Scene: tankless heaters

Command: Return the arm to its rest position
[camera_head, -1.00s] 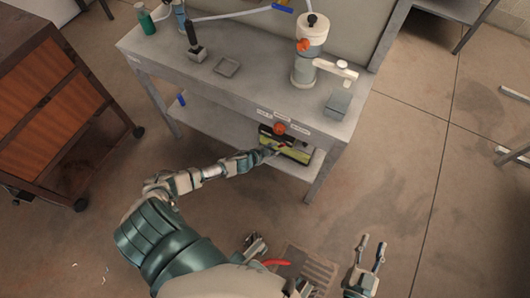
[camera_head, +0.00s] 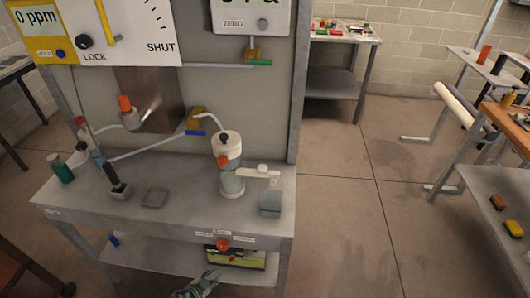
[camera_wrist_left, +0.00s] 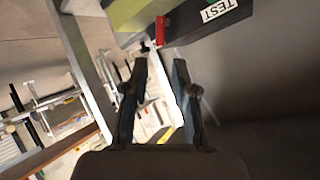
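My left gripper (camera_head: 196,287) shows at the bottom edge of the head view, in front of the workbench's lower shelf. It is beside a dark and yellow-green box (camera_head: 236,259); contact cannot be told from this view. In the left wrist view, the two fingers of my left gripper (camera_wrist_left: 160,70) stand apart with nothing clearly held between them. The box (camera_wrist_left: 130,12), with a red part and a TEST label, is just beyond the fingertips there. The rest of my left arm is below the head view. My right gripper is out of view.
The grey workbench (camera_head: 180,213) carries a white and grey cylinder (camera_head: 229,165), a green bottle (camera_head: 60,168) and a small tray (camera_head: 155,198). A panel with gauges rises behind. Another bench (camera_head: 487,185) stands at the right. The floor (camera_head: 345,235) between them is clear.

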